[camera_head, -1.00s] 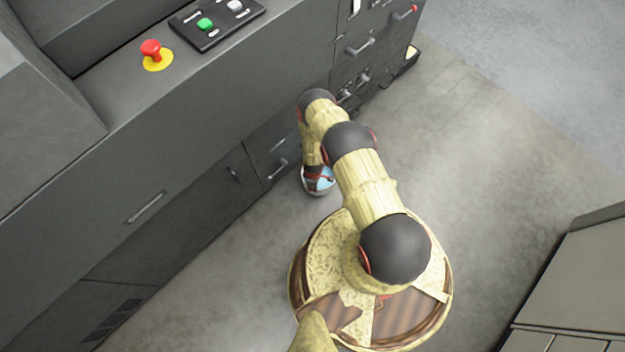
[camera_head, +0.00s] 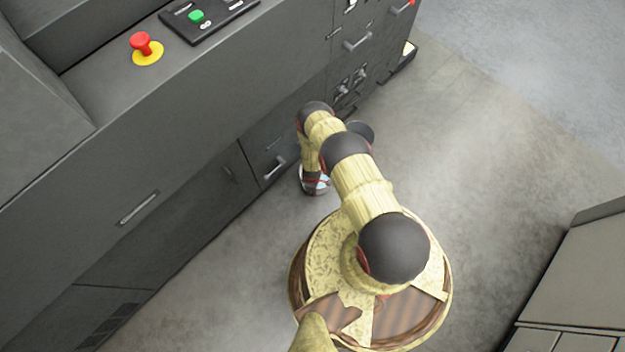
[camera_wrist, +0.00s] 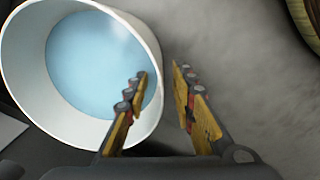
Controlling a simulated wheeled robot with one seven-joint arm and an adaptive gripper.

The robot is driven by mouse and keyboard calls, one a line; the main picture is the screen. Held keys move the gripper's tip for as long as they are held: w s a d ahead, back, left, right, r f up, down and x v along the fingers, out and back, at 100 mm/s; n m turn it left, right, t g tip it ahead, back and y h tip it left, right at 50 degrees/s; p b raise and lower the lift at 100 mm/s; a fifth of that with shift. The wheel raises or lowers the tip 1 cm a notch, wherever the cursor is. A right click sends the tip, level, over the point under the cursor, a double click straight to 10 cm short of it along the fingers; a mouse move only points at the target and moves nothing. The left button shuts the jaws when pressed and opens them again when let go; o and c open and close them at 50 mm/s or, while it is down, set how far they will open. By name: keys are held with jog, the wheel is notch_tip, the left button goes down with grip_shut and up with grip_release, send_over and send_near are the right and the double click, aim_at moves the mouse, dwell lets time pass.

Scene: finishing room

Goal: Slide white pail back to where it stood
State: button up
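The white pail (camera_wrist: 25,75), with light blue contents, fills the upper left of the wrist view. In the head view the white pail (camera_head: 314,187) is on the floor near the cabinet fronts, mostly hidden under my arm's end. My gripper (camera_wrist: 160,78) has its fingers apart, with the pail's right wall between them in the picture. The left finger overlaps the pail's opening and the right finger is outside, over the floor. I cannot tell whether either finger touches the wall.
Grey cabinets (camera_head: 180,225) with handles run along the left. A red button (camera_head: 142,42) sits on top. A grey unit (camera_head: 575,285) stands at lower right. A dark rounded shape (camera_head: 362,131) shows behind my arm; I cannot tell what it is. Floor on the right is clear.

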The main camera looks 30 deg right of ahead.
jog(key=shift+f, duration=0.75)
jog(key=shift+c, duration=1.3)
jog(key=c, duration=0.4)
grip_shut()
jog(key=shift+w, duration=0.2)
